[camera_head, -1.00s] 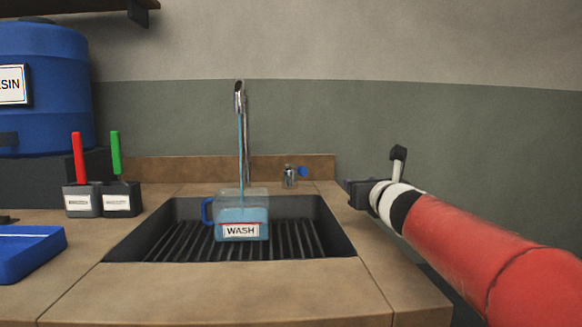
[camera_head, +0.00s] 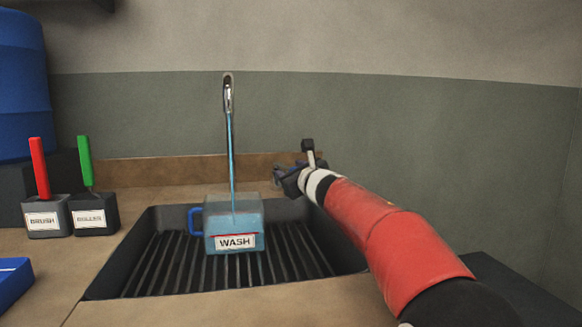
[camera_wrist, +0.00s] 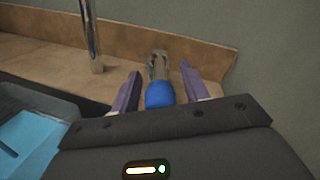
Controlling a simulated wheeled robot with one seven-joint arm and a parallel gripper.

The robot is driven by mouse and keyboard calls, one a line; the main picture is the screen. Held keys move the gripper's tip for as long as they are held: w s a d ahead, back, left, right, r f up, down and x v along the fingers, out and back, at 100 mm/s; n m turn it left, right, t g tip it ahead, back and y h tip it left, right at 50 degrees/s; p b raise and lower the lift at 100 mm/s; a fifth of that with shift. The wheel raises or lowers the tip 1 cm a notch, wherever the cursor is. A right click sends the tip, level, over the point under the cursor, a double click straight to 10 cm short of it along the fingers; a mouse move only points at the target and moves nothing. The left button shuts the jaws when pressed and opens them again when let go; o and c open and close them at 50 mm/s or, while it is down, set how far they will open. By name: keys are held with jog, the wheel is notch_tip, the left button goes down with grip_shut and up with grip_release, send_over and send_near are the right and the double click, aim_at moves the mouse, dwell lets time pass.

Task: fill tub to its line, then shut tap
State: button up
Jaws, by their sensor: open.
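The clear WASH tub (camera_head: 222,216) with a blue handle stands upright on the sink's ribbed floor. Blue water stands in it, also seen at the wrist view's lower left (camera_wrist: 35,140). A stream (camera_head: 231,150) runs into it from the chrome spout (camera_head: 228,95). I cannot tell exactly how the water stands against the fill line. The tap's blue knob (camera_wrist: 160,95) and metal body (camera_wrist: 158,66) are at the counter's back. My gripper (camera_head: 279,173) is open, with its fingers (camera_wrist: 159,88) on either side of the knob; I cannot tell whether they touch it. It largely hides the tap in the head view.
The dark sink (camera_head: 112,272) is set in the tan counter. A low backsplash (camera_head: 150,170) runs behind the tap. BRUSH (camera_head: 45,220) and ROLLER (camera_head: 92,218) holders stand at left, near a blue drum (camera_head: 22,90) and blue tray (camera_head: 12,280).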

jog(key=shift+w, duration=0.1)
grip_shut()
jog(key=shift+s+a+f+m+t+h+b, duration=0.25)
jog(key=shift+a+m+h+b, duration=0.2)
jog(key=shift+b, duration=0.45)
jog(key=h, duration=0.1)
jog(key=m+h+b, duration=0.1)
jog(key=a+m+t+h, duration=0.1)
jog(key=shift+s+r, duration=0.15)
jog(key=shift+r, duration=0.1)
grip_release()
jog(key=shift+a, duration=0.1)
